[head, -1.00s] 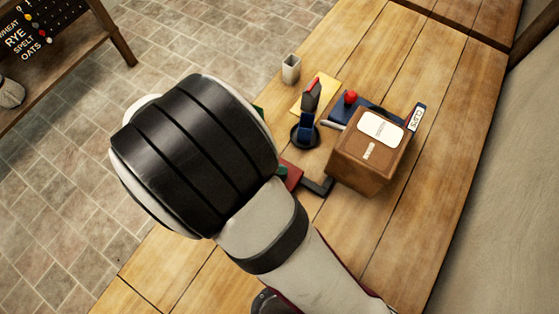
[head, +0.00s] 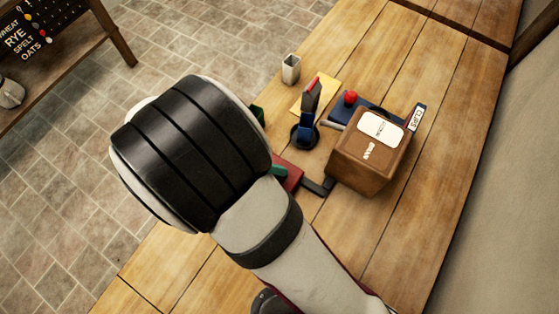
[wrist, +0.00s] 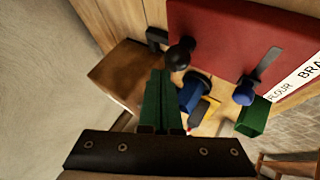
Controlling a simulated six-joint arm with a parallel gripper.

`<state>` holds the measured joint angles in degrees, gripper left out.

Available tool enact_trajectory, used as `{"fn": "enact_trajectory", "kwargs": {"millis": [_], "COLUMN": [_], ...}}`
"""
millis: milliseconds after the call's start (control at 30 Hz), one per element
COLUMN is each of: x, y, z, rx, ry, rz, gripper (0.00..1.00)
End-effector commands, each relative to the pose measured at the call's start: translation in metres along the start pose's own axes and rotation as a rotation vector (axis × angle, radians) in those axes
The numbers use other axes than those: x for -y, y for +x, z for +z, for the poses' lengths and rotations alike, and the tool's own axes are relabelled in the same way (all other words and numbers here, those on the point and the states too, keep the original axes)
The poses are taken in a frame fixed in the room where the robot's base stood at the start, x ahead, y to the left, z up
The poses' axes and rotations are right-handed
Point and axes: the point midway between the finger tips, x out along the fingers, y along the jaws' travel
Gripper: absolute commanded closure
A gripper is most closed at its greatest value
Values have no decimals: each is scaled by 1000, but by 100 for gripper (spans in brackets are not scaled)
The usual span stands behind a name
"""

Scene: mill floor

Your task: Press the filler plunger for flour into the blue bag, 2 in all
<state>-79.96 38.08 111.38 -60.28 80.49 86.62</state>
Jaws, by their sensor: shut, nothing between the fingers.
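In the wrist view a red panel (wrist: 225,35) carries a black round knob (wrist: 181,52), a blue knob (wrist: 244,94) and a white label strip (wrist: 296,82) reading FLOUR and, cut off, BRA. My gripper (wrist: 163,75) has green fingers, shut together and empty, with the tips just beside the black knob; I cannot tell whether they touch it. In the head view my arm hides most of the filler; a red part (head: 290,176) of it shows beside the arm.
A brown box (head: 365,165) with a white card stands right of the red part. Behind it are a blue base with a red knob (head: 350,98), a CLIPS label (head: 417,117), a yellow sheet (head: 318,92) and a pale cup (head: 291,69). The table's right side is clear.

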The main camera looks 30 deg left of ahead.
Motion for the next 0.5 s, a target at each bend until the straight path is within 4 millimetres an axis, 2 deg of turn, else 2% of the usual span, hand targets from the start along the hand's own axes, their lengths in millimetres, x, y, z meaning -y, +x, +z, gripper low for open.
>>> {"fn": "enact_trajectory", "kwargs": {"millis": [500], "x": [2], "y": [4], "z": [2], "rx": [0], "ry": [0], "rz": [1], "gripper": [100]}}
